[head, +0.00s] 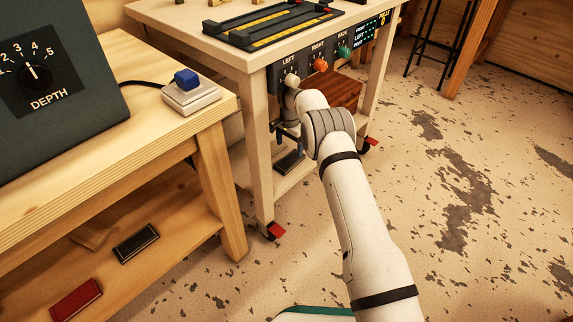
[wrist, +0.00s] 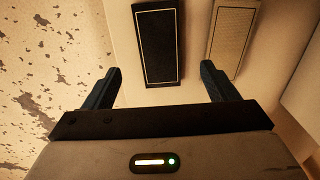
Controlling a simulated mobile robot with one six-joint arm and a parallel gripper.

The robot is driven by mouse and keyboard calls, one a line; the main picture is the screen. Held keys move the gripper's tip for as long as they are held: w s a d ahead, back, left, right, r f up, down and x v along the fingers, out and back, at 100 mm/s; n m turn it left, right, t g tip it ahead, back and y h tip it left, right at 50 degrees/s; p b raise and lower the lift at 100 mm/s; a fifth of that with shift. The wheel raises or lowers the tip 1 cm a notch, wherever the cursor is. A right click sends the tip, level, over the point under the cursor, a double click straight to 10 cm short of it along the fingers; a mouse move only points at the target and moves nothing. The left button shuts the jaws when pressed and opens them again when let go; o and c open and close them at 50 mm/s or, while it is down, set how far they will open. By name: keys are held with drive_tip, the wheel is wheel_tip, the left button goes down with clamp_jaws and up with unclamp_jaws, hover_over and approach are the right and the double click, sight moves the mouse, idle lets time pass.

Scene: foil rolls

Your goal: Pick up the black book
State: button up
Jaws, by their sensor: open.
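A black book (wrist: 157,45) with a pale border line lies flat on a light surface in the wrist view, just beyond and between my fingertips. My gripper (wrist: 160,67) is open, with nothing between its fingers. In the head view a black book (head: 290,161) lies on the lower shelf of the pale cart, below my gripper (head: 287,136), which is partly hidden by my arm. Another black book (head: 136,243) lies on the lower shelf of the wooden bench at left.
A beige book (wrist: 231,37) lies right of the black one. A brown wooden box (head: 343,92) is beside my arm under the cart's knob panel (head: 318,62). The cart leg (head: 260,150) stands close left. A red book (head: 76,300) lies on the bench shelf (head: 180,243).

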sight(290, 160)
wheel_tip(290, 160, down, 7)
drive_tip(key=b, duration=0.3)
drive_tip(key=shift+w, duration=0.1)
drive_tip(key=shift+r, duration=0.1)
drive_tip(key=shift+c, duration=0.4)
drive_tip(key=c, duration=1)
